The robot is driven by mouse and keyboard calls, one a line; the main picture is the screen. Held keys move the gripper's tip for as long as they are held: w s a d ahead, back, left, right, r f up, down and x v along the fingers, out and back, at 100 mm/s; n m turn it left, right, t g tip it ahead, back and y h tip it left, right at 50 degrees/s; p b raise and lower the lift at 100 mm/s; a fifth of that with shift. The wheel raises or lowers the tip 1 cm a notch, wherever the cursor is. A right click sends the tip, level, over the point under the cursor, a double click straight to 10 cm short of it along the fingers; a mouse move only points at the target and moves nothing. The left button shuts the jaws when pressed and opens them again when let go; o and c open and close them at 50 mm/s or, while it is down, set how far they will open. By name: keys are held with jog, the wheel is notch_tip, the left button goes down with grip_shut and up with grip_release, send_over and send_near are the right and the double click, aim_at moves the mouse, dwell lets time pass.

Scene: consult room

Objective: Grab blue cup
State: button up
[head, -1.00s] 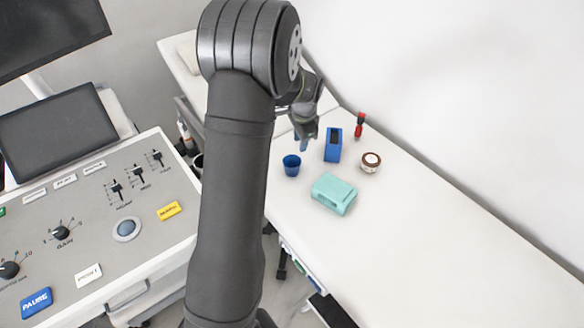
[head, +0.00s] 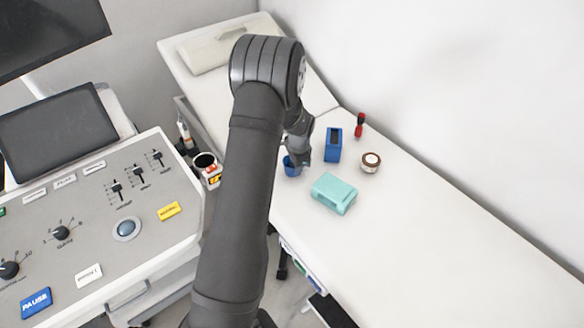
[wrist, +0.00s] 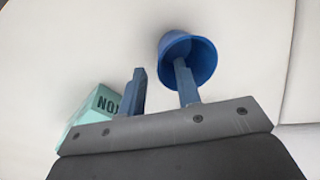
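The blue cup (head: 290,167) stands on the white couch top near its left edge, partly hidden by my gripper (head: 301,162). In the wrist view the blue cup (wrist: 204,56) shows its open mouth. My gripper (wrist: 159,68) is open there, with two blue-grey fingers apart. The right finger overlaps the cup's mouth and the left finger is outside, to the left of the cup. I cannot tell whether the right finger is inside the cup or only above it, or whether either finger touches it.
A teal box (head: 334,193) lies close to the right of the cup; it also shows in the wrist view (wrist: 92,108). A blue holder (head: 333,145), a small brown-and-white jar (head: 370,162) and a red-handled tool (head: 360,125) stand behind. The right part of the couch is clear.

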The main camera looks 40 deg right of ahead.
aim_at(290, 171)
jog(key=f, duration=0.3)
jog(key=shift+w+f, duration=0.2)
jog(key=shift+w, duration=0.1)
grip_shut()
